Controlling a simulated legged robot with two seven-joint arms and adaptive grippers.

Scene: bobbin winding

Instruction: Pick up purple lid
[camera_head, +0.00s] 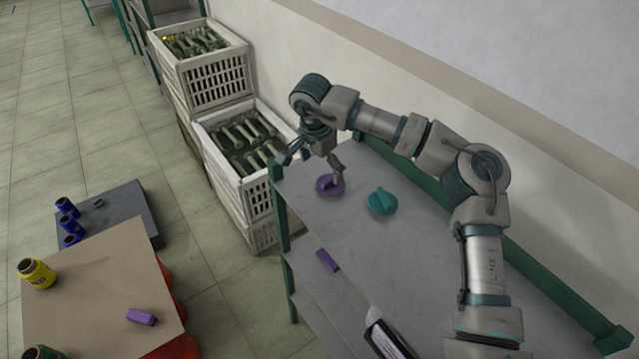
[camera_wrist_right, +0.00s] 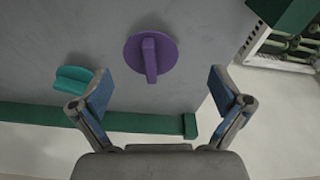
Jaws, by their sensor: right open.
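The purple lid (camera_head: 326,188) is a round disc with a raised bar handle. It lies on the grey top shelf (camera_head: 400,255) near its far left end. My right gripper (camera_head: 312,165) is above the shelf's end, close to the lid, with its fingers spread. In the right wrist view the lid (camera_wrist_right: 167,57) lies ahead of the open fingertips (camera_wrist_right: 160,93), roughly between their lines, its bar pointing towards the gripper. Nothing is between the fingers. My left gripper is out of view.
A teal lid (camera_head: 381,203) lies right of the purple one, also in the right wrist view (camera_wrist_right: 74,79). A green rail (camera_head: 540,280) edges the shelf on the wall side. White crates (camera_head: 246,185) of bobbins stand left of the shelf. A purple block (camera_head: 327,260) is on the lower shelf.

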